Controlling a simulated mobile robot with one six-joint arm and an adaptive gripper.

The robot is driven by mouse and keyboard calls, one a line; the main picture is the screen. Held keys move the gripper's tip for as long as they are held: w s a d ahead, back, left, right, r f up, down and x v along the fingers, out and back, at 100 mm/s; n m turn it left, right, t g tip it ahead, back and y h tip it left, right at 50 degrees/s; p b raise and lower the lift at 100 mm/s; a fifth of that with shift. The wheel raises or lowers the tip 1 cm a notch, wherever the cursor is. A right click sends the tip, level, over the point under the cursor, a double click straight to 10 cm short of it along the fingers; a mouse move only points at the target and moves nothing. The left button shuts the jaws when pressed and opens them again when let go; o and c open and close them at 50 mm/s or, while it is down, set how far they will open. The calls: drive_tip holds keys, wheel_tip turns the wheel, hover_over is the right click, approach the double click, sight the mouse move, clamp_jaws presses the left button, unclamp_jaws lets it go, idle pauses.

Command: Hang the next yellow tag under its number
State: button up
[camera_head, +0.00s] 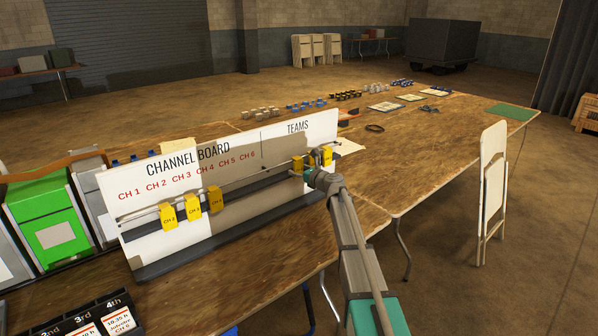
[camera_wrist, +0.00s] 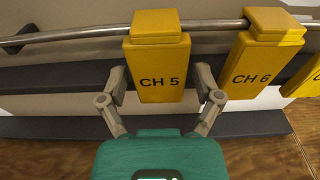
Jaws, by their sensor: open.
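The channel board (camera_head: 190,160) stands on the table with red labels CH 1 to CH 6 above a metal rail (camera_wrist: 80,34). Three yellow tags hang on the rail's left part; one (camera_head: 168,216) reads CH 2, the others are hard to read. More yellow tags hang at the right end under TEAMS. In the wrist view, the CH 5 tag (camera_wrist: 160,62) hangs on the rail between the two fingers of my open gripper (camera_wrist: 161,84). The CH 6 tag (camera_wrist: 258,60) hangs just right of it, with another tag cut off at the edge.
A green-fronted unit (camera_head: 48,222) stands left of the board. A card holder (camera_head: 92,310) is at the front left. Small parts and sheets lie toward the table's far end. A white folding chair (camera_head: 490,190) stands to the right. The near right tabletop is mostly clear.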

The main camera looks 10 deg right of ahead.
drive_tip(key=c, duration=0.9)
drive_tip(key=shift+r, duration=0.25)
drive_tip(key=shift+r+p, duration=0.65)
drive_tip(key=shift+p, duration=0.25)
drive_tip(key=f+v, duration=0.1)
drive_tip(key=v, duration=0.9)
idle(0.6)
drive_tip(key=shift+s+f, duration=0.1)
idle(0.3)
